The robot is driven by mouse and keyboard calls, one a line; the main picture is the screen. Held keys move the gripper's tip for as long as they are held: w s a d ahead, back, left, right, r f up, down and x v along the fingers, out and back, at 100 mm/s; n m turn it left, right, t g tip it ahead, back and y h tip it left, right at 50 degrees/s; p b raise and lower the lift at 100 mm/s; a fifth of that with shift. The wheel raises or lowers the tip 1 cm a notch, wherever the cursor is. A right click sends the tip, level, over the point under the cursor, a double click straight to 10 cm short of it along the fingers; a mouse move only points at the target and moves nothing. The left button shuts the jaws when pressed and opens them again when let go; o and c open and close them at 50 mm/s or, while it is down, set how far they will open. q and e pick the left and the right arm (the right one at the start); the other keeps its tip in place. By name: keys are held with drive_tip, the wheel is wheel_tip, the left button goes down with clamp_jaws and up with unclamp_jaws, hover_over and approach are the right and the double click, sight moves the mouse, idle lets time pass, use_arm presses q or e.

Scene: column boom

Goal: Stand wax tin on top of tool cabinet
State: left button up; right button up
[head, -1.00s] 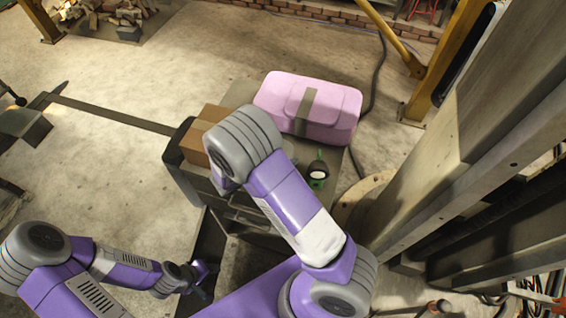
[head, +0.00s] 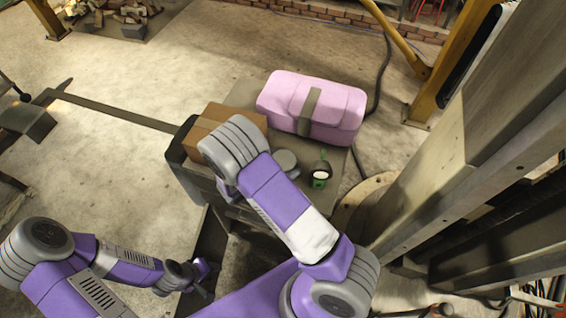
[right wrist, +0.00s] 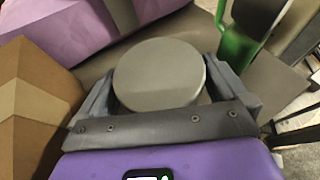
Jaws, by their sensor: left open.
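The wax tin (right wrist: 158,74), round and grey with a flat lid, sits between the two fingers of my right gripper (right wrist: 162,85) in the right wrist view. The fingers lie close against both its sides. In the head view the tin (head: 285,159) shows upright at the top of the tool cabinet (head: 262,187); whether its base touches the top is hidden. My right gripper is mostly hidden behind my arm there. My left gripper (head: 205,278) is open and empty, low beside the cabinet.
A large grey column (head: 470,130) rises farther right.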

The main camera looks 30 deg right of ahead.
drive_tip(key=shift+r, duration=0.2)
drive_tip(key=shift+a+r, duration=0.15)
drive_tip(key=shift+a, duration=0.15)
drive_tip(key=v, duration=1.1)
drive_tip(key=shift+s+b, duration=0.15)
drive_tip(key=shift+b, duration=0.25)
drive_tip(key=shift+a, duration=0.15)
